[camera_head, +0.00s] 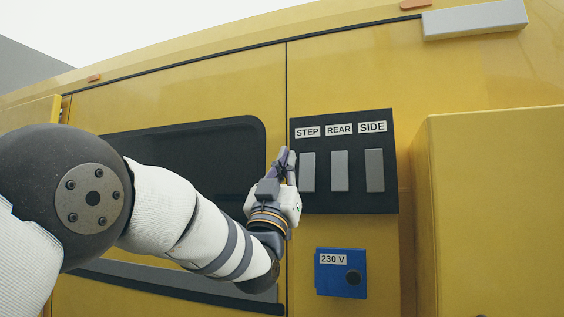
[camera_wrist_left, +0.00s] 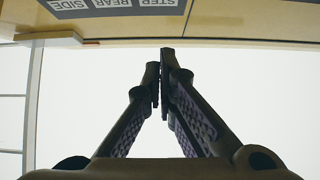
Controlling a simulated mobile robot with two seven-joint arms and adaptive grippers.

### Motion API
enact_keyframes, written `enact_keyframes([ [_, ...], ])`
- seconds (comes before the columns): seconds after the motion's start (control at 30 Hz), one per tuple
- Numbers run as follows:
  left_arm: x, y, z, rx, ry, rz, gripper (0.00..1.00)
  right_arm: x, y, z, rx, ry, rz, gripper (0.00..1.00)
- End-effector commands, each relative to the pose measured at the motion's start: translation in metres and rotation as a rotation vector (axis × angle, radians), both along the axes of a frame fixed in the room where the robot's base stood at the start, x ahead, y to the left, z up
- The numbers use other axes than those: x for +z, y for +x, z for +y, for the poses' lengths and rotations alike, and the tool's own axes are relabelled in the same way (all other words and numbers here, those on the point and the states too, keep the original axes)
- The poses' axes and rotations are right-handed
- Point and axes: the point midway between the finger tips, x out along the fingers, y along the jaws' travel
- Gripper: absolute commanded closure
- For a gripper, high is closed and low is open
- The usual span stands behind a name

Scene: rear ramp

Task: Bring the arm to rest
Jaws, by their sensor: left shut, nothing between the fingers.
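My left arm (camera_head: 165,205) reaches in from the left in the head view. My left gripper (camera_head: 287,158) is shut and empty, its fingertips pointing up at the left edge of the black switch panel (camera_head: 345,203). In the wrist view the fingers of the left gripper (camera_wrist_left: 160,75) meet at their tips with nothing between them. The panel has three grey rockers labelled STEP (camera_head: 308,172), REAR (camera_head: 339,171) and SIDE (camera_head: 374,170). The gripper overlaps the panel's left edge near the STEP rocker; I cannot tell whether it touches. My right gripper is not in view.
A yellow vehicle wall (camera_head: 190,98) fills the head view, with a dark window (camera_head: 200,145) behind my arm. A blue 230 V box (camera_head: 340,285) sits below the panel. A yellow cabinet (camera_head: 500,210) juts out at the right. A pale lamp bar (camera_head: 475,20) is above.

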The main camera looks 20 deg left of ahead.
Motion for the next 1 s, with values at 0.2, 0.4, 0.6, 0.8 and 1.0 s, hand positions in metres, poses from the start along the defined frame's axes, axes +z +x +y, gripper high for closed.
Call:
enact_keyframes([
  [0.2,-0.011,-0.017,0.001,0.0,0.0,-0.002,1.0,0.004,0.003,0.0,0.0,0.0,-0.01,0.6],
  [0.4,-0.013,-0.017,0.001,0.0,0.0,0.0,1.0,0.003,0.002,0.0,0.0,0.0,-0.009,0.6],
  [0.6,-0.013,-0.017,0.001,0.0,0.0,-0.001,1.0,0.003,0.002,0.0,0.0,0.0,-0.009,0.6],
  [0.8,-0.064,0.003,0.003,0.002,0.005,0.127,1.0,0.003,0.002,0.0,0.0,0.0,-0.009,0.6],
  [1.0,-0.256,0.029,0.013,0.006,0.019,0.579,1.0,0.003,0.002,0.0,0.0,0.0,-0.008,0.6],
])
